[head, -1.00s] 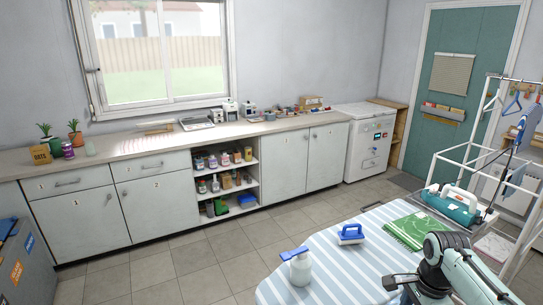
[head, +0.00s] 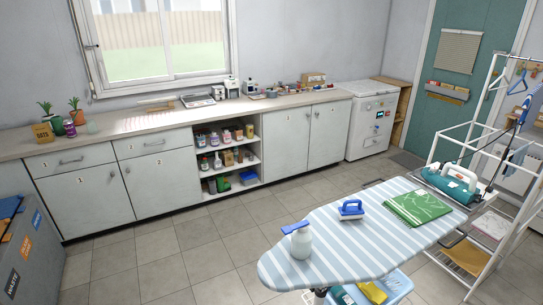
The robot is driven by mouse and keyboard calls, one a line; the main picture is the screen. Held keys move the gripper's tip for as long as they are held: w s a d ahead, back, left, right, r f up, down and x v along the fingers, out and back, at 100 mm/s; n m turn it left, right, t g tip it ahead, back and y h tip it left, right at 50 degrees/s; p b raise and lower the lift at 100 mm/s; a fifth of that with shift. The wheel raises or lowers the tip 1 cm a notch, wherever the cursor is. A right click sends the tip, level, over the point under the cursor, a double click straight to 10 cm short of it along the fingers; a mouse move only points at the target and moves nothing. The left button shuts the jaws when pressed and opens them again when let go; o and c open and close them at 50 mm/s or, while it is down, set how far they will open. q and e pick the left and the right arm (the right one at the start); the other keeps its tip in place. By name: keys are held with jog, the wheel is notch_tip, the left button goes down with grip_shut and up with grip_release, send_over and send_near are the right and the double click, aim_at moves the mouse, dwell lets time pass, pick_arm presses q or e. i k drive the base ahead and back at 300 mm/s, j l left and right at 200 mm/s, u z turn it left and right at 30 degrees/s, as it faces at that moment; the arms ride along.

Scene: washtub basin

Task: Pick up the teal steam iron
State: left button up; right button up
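The teal steam iron (head: 450,187) has a teal body and a white handle. It lies at the far right end of the striped ironing board (head: 345,250), apparently on a dark rest; its contact underneath is hard to see. A dark cord seems to rise from it on the right. Neither of my grippers shows in the head view.
A white drying rack (head: 436,150) stands close around the iron's end. Floor between board and cabinets is clear.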

aim_at(466, 193)
jog(key=z, duration=2)
jog(key=i+z, duration=0.35)
jog(key=i, duration=2.3)
jog(key=i+l, duration=0.1)
jog(key=i, duration=1.5)
jog(key=i+u, duration=0.15)
jog(key=u, duration=0.3)
jog(key=i+l+u, duration=0.1)
jog(key=u, duration=0.35)
jog(key=i+l+u, duration=0.1)
jog(key=u, duration=0.35)
jog(key=i+l, duration=0.05)
jog(key=i, duration=0.05)
